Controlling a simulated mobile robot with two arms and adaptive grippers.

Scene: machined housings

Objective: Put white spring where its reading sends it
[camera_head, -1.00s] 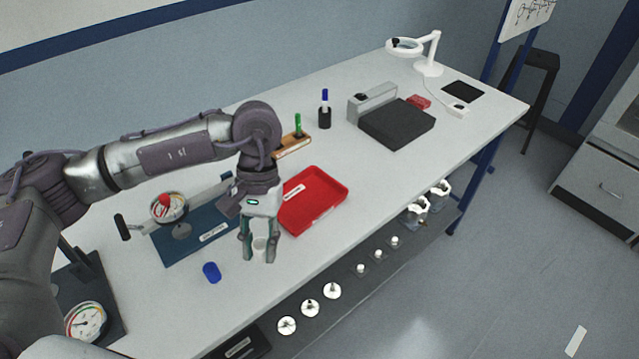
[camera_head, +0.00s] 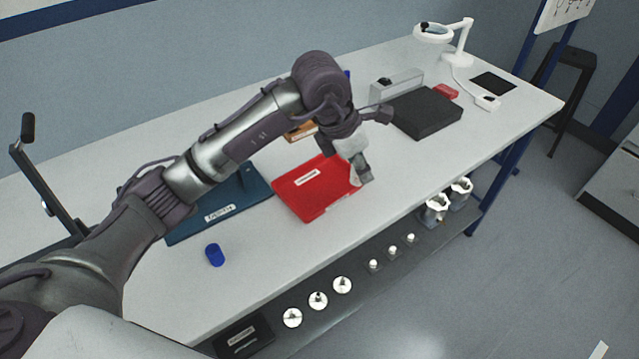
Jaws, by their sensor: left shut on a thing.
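My left gripper (camera_head: 363,180) is above the right end of the red tray (camera_head: 306,201), with its fingers pointing down. It is shut on the white spring, of which at most a pale sliver shows between the fingers. The red tray carries a white label that is too small to read. The blue base plate (camera_head: 190,230) of the tester, with a white label, lies left of the tray. My arm hides the tester's dial. My right gripper is not in view.
A blue cylinder (camera_head: 215,254) stands on the bench in front of the blue plate. A black pad (camera_head: 425,113), a red block (camera_head: 446,91) and a magnifier lamp (camera_head: 455,45) are further right. Several small parts and two white-topped fixtures (camera_head: 437,207) sit on the lower shelf.

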